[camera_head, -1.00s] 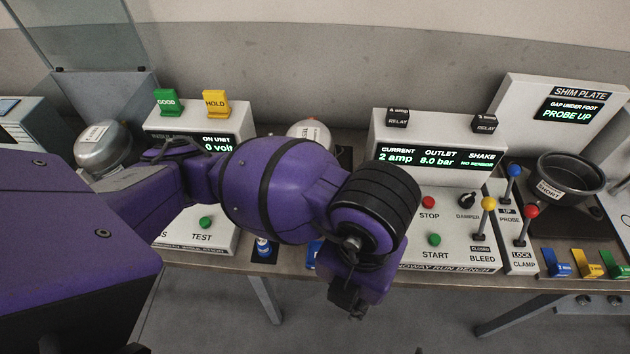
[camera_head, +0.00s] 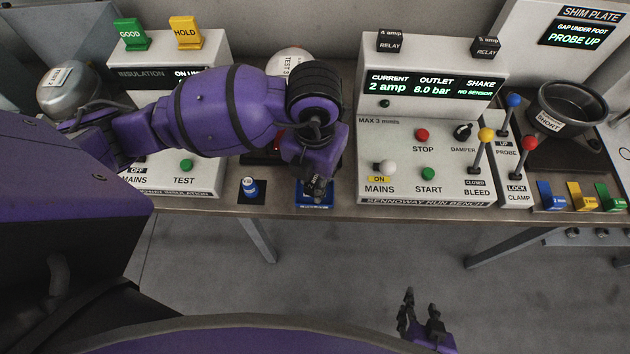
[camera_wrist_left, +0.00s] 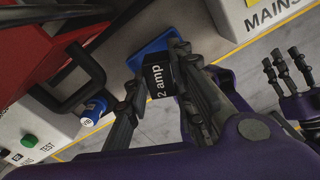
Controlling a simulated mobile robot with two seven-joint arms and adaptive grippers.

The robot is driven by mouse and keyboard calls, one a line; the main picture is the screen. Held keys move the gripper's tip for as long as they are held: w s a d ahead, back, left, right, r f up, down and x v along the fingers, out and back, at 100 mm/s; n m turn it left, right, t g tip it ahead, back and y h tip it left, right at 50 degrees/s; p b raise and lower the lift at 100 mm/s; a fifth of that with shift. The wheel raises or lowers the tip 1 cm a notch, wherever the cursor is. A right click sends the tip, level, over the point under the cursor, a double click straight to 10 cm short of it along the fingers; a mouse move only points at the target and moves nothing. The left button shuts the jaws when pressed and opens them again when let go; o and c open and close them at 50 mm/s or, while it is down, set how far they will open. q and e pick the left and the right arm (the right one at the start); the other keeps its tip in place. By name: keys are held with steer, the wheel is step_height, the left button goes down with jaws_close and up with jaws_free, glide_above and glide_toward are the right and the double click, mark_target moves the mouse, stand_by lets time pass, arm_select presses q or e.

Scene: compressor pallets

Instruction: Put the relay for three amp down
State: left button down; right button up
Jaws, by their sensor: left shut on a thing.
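My left gripper (camera_head: 317,188) is at the front of the bench, over a blue pad (camera_head: 308,204). In the left wrist view it is shut on a black block (camera_wrist_left: 158,80) whose label reads "2 amp". The blue pad (camera_wrist_left: 150,52) shows just beyond the block; I cannot tell whether they touch. On top of the run bench stand two black relay blocks, a "4 amp" relay (camera_head: 390,41) and a relay that seems to read "3 amp" (camera_head: 486,47). My right gripper (camera_head: 420,308) is open and empty, low in front of the bench.
The run bench (camera_head: 375,150) has STOP and START buttons, a white MAINS knob (camera_head: 388,167) and levers. Green GOOD (camera_head: 131,34) and yellow HOLD (camera_head: 186,32) tags stand on the insulation tester. A bowl (camera_head: 570,105) is at right.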

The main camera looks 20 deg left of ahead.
mark_target(315, 181)
arm_select(q)
steer(key=shift+f, duration=1.35)
steer(key=shift+f, duration=0.15)
steer(key=c, duration=1.5)
jaws_free()
step_height(315, 181, up, 12)
steer(key=shift+s+r+p, duration=0.1)
steer(key=shift+r+p, duration=0.05)
steer(key=shift+p, duration=0.3)
